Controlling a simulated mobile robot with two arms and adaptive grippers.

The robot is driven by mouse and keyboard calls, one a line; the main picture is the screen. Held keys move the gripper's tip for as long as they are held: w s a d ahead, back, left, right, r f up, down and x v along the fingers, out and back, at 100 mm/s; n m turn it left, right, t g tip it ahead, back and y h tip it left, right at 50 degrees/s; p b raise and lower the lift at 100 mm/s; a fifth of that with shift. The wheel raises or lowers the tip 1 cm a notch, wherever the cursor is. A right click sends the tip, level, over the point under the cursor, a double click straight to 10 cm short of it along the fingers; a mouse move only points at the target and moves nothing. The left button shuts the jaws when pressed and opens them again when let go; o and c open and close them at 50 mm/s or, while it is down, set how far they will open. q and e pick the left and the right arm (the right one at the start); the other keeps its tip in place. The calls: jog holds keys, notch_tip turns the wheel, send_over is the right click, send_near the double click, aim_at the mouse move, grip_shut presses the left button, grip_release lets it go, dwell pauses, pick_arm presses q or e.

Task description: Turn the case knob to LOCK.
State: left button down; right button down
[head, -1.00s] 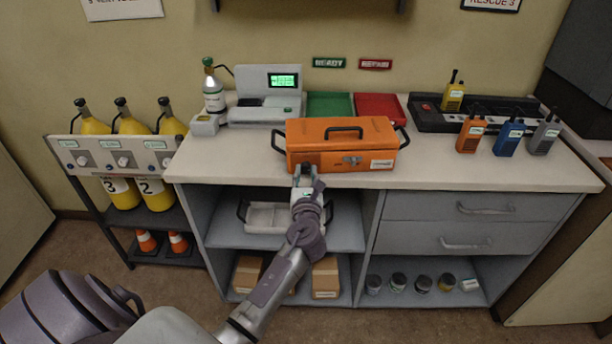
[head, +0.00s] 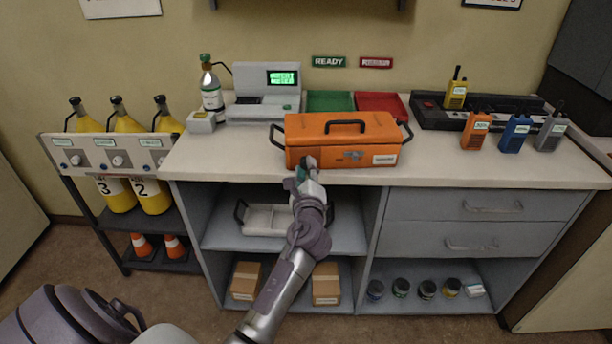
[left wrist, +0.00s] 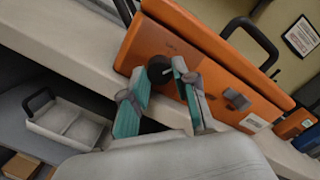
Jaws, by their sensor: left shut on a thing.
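The orange case (head: 340,137) sits closed on the counter, with black handles on its top and sides. Its round black knob (left wrist: 160,68) is on the front face, to the left of the grey latch (left wrist: 237,99). My left gripper (head: 306,164) is at the left part of the case front. In the left wrist view its teal-padded fingers (left wrist: 157,76) stand either side of the knob, shut on it, and look tilted. The knob's pointer and any LOCK mark cannot be read; in the head view the gripper hides the knob. My right gripper is out of view.
Green (head: 330,101) and red (head: 380,105) trays lie behind the case. Several radios (head: 514,133) stand at the right and a small gas cylinder (head: 211,92) at the left. A white tray (head: 268,219) sits on the shelf below. The counter's front strip is clear.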

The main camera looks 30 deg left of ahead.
pick_arm(q)
jog(key=shift+f+n+b, duration=0.15)
jog(key=shift+n+b, duration=1.45)
jog(key=shift+n, duration=1.5)
jog(key=c, duration=0.9)
grip_release()
